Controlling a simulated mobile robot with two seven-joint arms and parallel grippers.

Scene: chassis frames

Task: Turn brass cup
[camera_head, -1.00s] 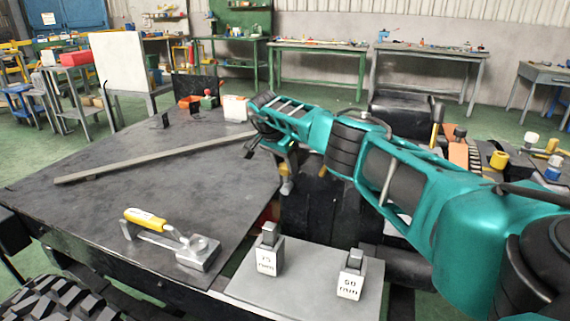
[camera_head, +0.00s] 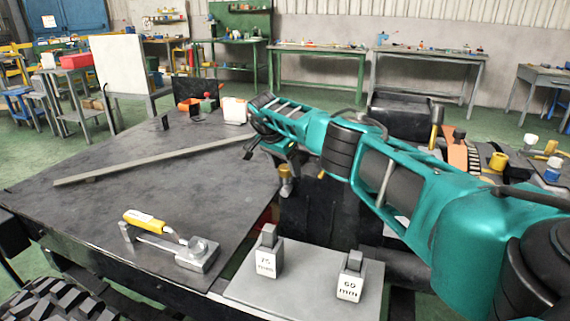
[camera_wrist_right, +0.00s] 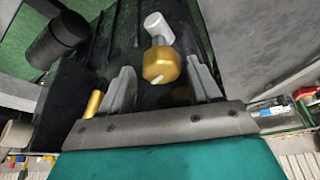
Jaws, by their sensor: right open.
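The brass cup (camera_wrist_right: 161,65) shows in the right wrist view as a faceted gold piece on a grey cylindrical stem (camera_wrist_right: 158,28). It lies between and just beyond the two grey fingers of my right gripper (camera_wrist_right: 163,82), which are apart, with gaps showing on both sides. In the head view a small brass piece (camera_head: 286,188) shows below the end of my right arm, beside the dark upright part. My right gripper (camera_head: 284,168) is partly hidden there by its own wrist. My left gripper is not in view.
A dark plate (camera_head: 100,210) carries a long grey bar (camera_head: 150,160) and a yellow-handled tool (camera_head: 150,220). Blocks marked 75 mm (camera_head: 267,255) and 60 mm (camera_head: 351,280) stand on a grey plate (camera_head: 300,270). A second brass piece (camera_wrist_right: 93,104) is left of my fingers.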

